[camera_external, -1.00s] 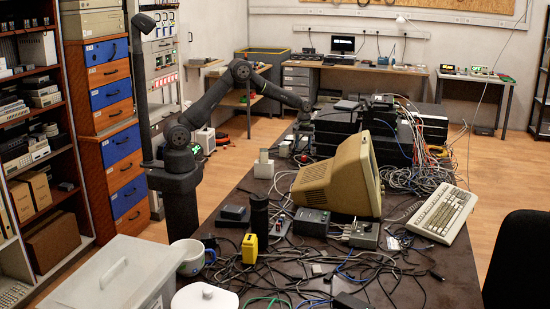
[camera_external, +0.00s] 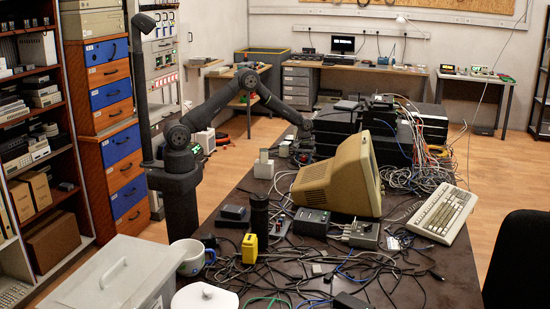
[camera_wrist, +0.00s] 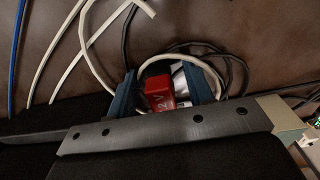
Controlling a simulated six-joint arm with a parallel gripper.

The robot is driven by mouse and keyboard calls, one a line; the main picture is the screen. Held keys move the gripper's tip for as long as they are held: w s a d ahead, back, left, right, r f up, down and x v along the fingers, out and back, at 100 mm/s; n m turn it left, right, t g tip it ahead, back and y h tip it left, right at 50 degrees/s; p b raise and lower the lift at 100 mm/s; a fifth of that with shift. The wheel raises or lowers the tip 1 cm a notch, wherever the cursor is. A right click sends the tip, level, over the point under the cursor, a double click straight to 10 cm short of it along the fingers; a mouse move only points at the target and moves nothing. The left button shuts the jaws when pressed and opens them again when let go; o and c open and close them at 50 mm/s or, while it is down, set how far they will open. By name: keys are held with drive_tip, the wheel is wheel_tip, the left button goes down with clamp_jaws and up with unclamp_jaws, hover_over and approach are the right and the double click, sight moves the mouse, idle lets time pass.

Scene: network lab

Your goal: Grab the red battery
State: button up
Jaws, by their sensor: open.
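My gripper (camera_wrist: 166,88) is open, with a blue fingertip on each side of the battery. I cannot tell whether either finger touches it. A white cable loops around the battery and the right fingertip. A silvery, shiny thing (camera_wrist: 182,80) sits right beside the battery. In the external view my gripper (camera_external: 303,151) is low at the far part of the table, and the battery cannot be made out clearly there.
Black stacked equipment (camera_external: 350,137) with many cables stands just right of my gripper. A beige monitor (camera_external: 335,183) stands nearer, and a pale upright block (camera_external: 264,168) is to the left. Loose cables (camera_wrist: 85,40) lie around the battery.

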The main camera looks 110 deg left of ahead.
clamp_jaws()
drive_tip(key=shift+r, duration=0.15)
